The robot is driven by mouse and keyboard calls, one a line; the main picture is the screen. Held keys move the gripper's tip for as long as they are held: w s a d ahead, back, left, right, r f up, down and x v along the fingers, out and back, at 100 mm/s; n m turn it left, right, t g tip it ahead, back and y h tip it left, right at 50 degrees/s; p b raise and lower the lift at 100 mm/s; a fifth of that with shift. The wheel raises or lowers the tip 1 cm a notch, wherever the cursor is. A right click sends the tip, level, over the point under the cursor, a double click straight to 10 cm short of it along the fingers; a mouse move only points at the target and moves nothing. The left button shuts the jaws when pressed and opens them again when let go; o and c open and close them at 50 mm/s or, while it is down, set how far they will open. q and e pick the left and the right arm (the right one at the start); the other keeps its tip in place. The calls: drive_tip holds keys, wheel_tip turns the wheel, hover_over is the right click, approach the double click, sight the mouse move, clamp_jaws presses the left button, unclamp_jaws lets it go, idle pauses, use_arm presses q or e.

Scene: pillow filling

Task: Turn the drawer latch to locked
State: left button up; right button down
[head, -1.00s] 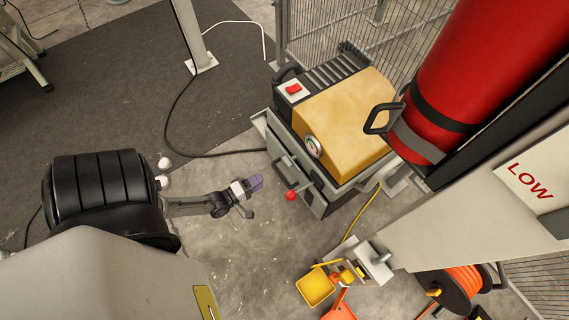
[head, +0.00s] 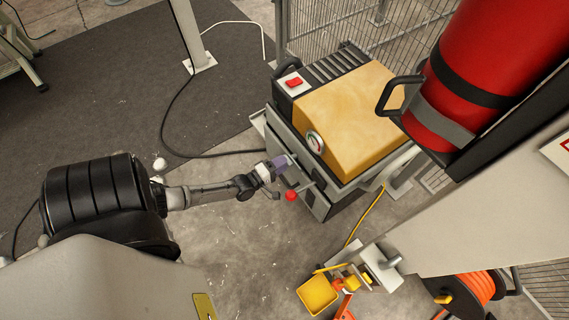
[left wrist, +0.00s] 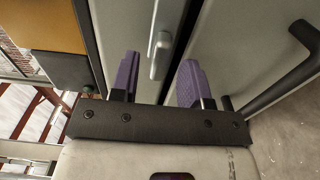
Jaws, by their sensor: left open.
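The grey drawer cabinet (head: 313,200) stands below the tan-topped machine. In the left wrist view, a small pale grey latch lever (left wrist: 161,52) sits at the seam between two grey panels. My left gripper (head: 279,164) is at the cabinet's front in the head view. Its purple fingers in the left wrist view (left wrist: 159,76) are open, one on each side of the latch lever, with nothing gripped. Whether either finger touches the lever cannot be told. The gripper largely covers the latch in the head view. My right gripper is not in view.
A dark bar handle (left wrist: 286,76) is on the right panel in the wrist view. A red ball knob (head: 291,196) is just right of the gripper in the head view. The red cylinder (head: 470,70) stands right. Concrete floor (head: 235,240) in front is clear.

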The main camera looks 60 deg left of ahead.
use_arm(q)
drive_tip(key=shift+w+a, duration=0.1)
drive_tip(key=shift+w, duration=0.8)
clamp_jaws()
